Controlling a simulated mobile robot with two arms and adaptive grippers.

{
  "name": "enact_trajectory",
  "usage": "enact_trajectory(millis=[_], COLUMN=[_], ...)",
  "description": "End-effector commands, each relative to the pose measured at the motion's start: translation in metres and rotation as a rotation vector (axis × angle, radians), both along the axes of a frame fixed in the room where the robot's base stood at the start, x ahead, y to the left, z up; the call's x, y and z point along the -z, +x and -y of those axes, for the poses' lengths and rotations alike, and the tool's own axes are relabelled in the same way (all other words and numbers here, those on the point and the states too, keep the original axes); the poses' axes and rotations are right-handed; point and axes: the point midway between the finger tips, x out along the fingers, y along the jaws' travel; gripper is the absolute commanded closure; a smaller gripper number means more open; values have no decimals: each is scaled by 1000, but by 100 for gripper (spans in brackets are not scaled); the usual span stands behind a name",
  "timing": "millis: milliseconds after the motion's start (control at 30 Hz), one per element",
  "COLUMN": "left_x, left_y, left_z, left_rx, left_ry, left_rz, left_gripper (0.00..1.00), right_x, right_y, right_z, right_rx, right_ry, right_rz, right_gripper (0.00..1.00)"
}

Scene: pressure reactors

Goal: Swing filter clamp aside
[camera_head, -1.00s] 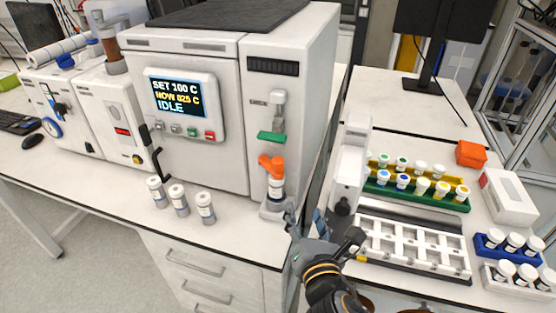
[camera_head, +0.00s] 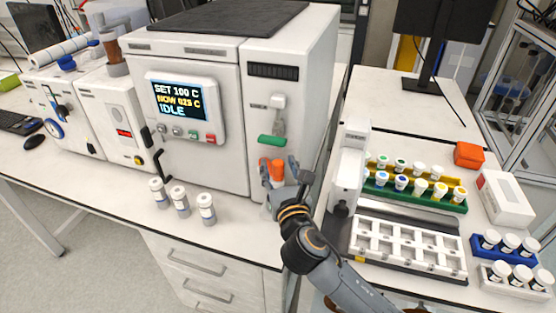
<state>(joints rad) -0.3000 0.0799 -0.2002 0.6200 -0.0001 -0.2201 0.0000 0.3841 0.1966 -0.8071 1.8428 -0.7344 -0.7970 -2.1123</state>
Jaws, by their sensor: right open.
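An orange part (camera_head: 277,171), which looks like the filter clamp, sits low on the right front panel of the white reactor unit (camera_head: 207,140). A green-tipped lever (camera_head: 272,141) hangs on the panel above it. My right gripper (camera_head: 281,166) is open at the orange part, with its fingers reaching up around it. I cannot tell whether they touch it. My gripper hides the lower part of the orange piece and the filter holder below it. My left gripper is not in view.
Several white-capped vials (camera_head: 180,201) stand on the bench left of my right gripper. A white rack (camera_head: 408,250) and a green vial rack (camera_head: 420,190) are on the right bench. A white upright device (camera_head: 349,165) stands close to my arm's right.

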Motion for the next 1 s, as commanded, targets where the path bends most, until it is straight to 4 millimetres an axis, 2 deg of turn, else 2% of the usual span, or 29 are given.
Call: enact_trajectory(millis=[200, 500, 733, 767, 1000], left_x=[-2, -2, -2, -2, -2], left_y=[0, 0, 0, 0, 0], left_z=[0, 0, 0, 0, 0], left_rx=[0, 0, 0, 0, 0], left_ry=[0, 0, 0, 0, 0], left_rz=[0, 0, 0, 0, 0], left_gripper=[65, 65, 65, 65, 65], right_x=[0, 0, 0, 0, 0], right_y=[16, 18, 17, 17, 17], right_z=[-3, -3, -3, -3, -3], right_rx=[1, 1, 1, 1, 2], right_ry=[2, 2, 1, 1, 1], right_rz=[0, 0, -1, -1, -1], right_gripper=[50, 50, 97, 100, 100])
